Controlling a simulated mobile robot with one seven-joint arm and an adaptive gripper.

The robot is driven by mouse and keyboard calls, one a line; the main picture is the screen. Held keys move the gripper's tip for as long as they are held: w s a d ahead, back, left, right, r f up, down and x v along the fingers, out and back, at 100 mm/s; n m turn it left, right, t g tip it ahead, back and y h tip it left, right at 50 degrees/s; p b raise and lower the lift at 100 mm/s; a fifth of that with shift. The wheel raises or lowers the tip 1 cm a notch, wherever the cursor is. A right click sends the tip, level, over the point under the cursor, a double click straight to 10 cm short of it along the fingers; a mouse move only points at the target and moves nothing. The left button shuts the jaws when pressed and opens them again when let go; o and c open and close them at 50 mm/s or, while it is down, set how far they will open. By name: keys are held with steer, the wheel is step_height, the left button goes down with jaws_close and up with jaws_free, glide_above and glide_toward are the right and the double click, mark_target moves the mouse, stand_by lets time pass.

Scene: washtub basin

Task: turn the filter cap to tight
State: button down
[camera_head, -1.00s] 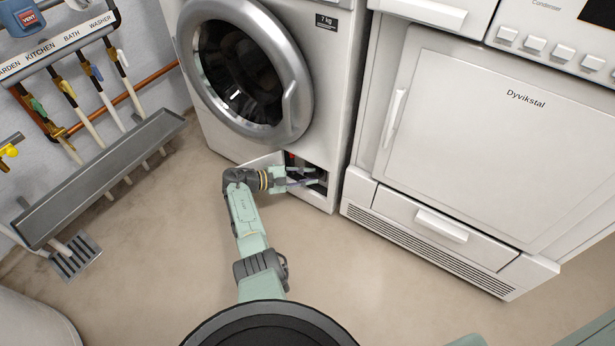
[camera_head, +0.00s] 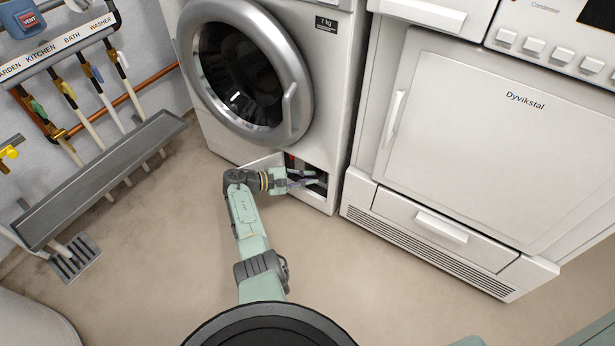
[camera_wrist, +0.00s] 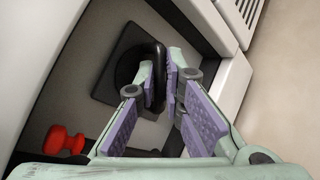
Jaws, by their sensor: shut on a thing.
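The filter cap (camera_wrist: 158,56) is black, with a raised grip bar, on a dark square plate (camera_wrist: 112,82) in the recess low on the washing machine. In the wrist view my gripper (camera_wrist: 161,88) has its purple pads closed on the bar, one on each side. The round part of the cap is dark and partly covered by the fingers. In the head view my gripper (camera_head: 307,179) reaches into the open recess at the machine's lower front, and the cap is too small and hidden to make out. I cannot read any tightness mark.
A red knob-like plug (camera_wrist: 65,140) sits in the recess beside the cap. The recess flap (camera_head: 262,161) stands open to the left of the opening. The washing machine door (camera_head: 245,75) is above, and a white dryer (camera_head: 470,150) stands to the right. The floor (camera_head: 390,290) in front is clear.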

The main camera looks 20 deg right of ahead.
steer(key=shift+r, duration=0.15)
steer(key=shift+r+m+t+y+p, duration=0.1)
steer(key=shift+m+t+y+p, duration=0.25)
steer(key=shift+p, duration=0.65)
steer(key=shift+s+d+m+t+y+p, duration=0.15)
steer(key=shift+m+t+y+p, duration=0.95)
steer(key=shift+p, duration=1.3)
steer(key=shift+m+g+y, duration=0.25)
steer(key=c, duration=2)
jaws_free()
steer(key=shift+o, duration=0.2)
steer(key=shift+f, duration=0.2)
steer(key=shift+f, duration=0.1)
